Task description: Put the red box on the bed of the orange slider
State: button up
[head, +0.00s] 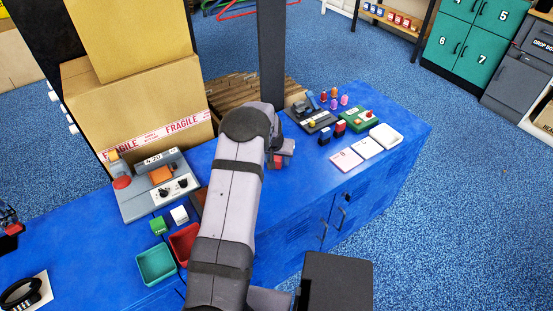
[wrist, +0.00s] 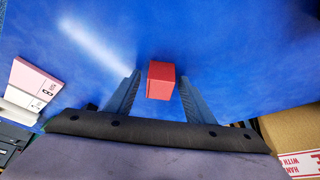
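The red box (head: 277,161) is partly hidden by my arm in the head view. In the wrist view the red box (wrist: 160,80) lies between my two fingertips, with a narrow blue gap on each side. My gripper (wrist: 159,78) is open around it; in the head view my gripper (head: 283,150) is over the middle of the blue bench. A grey device (head: 133,203) with a red knob, dials and an orange block (head: 161,174) stands on the bench at left. The orange block seems to be the orange slider; its bed is hard to make out.
Small devices, boxes and cards (head: 345,159) crowd the bench's right end. A large carton (head: 140,105) stands behind.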

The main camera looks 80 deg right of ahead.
jog(key=shift+a+r, duration=0.1)
jog(key=shift+r, duration=0.5)
jog(key=b+v, duration=0.2)
jog(key=v, duration=0.9)
jog(key=shift+w+a, duration=0.1)
